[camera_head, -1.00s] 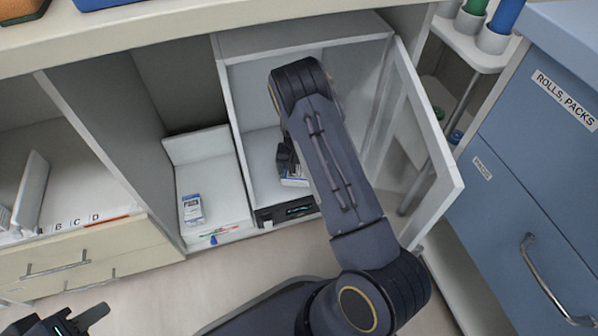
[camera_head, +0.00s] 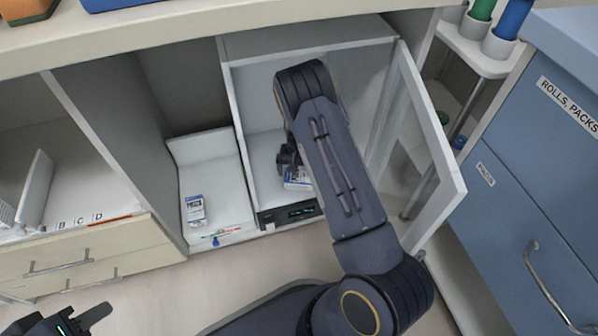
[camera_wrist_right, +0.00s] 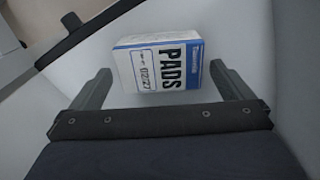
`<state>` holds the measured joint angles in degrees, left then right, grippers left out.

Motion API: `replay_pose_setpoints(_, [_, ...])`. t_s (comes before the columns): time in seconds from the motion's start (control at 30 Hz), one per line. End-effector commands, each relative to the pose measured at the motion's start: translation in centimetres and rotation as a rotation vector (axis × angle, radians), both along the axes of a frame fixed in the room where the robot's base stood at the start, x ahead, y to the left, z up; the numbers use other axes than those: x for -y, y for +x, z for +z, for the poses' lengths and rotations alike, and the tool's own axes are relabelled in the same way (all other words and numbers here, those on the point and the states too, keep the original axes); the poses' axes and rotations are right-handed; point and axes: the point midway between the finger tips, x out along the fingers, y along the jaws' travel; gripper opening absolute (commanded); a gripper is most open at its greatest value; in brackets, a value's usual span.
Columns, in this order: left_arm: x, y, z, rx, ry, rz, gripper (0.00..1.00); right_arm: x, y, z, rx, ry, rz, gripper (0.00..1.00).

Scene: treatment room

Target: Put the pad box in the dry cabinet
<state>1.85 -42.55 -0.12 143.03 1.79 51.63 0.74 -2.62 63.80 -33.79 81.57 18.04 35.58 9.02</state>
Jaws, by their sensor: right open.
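The dry cabinet (camera_head: 232,110) stands open, with its glazed door (camera_head: 433,130) swung out to the right. The pad box (camera_head: 297,179) is white and blue and rests on the cabinet floor near the front, partly hidden by my right arm. In the right wrist view the box (camera_wrist_right: 160,66), marked PADS, lies between the spread fingers of my right gripper (camera_wrist_right: 163,92), with gaps on both sides. My right gripper reaches into the cabinet and is open. My left gripper (camera_head: 88,322) is at the lower left, far from the cabinet; its jaws are only partly in view.
Another small white and blue box (camera_head: 194,210) stands in the white bay left of the cabinet, with coloured pens (camera_head: 222,233) in front. A blue drawer unit (camera_head: 530,170) stands at the right. A counter edge (camera_head: 180,36) runs above the cabinet.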

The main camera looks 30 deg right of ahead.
Motion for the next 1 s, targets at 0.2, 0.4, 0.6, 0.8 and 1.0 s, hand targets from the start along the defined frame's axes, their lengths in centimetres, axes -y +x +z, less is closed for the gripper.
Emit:
replay_pose_setpoints(0.2, [0.0, 0.0, 2.3, 0.0, 0.0, 0.0, 0.36, 0.0, 0.0, 4.3, 0.001, 0.0, 0.0, 1.0])
replay_pose_setpoints(0.4, [0.0, 0.0, 3.1, 0.0, 0.0, 0.0, 0.36, 0.0, 0.0, 6.4, -0.001, 0.001, 0.0, 1.0])
replay_pose_setpoints(0.6, [0.0, 0.0, 3.0, 0.0, 0.0, 0.0, 0.36, 0.0, 0.0, 6.3, -0.001, 0.001, 0.0, 1.0])
replay_pose_setpoints(0.8, [0.0, 0.0, 3.0, 0.0, 0.0, 0.0, 0.36, 0.0, 0.0, 6.3, -0.001, 0.001, 0.0, 1.0])
replay_pose_setpoints(1.0, [0.0, 0.0, 3.0, 0.0, 0.0, 0.0, 0.36, 0.0, 0.0, 6.3, -0.001, 0.001, 0.0, 1.0])
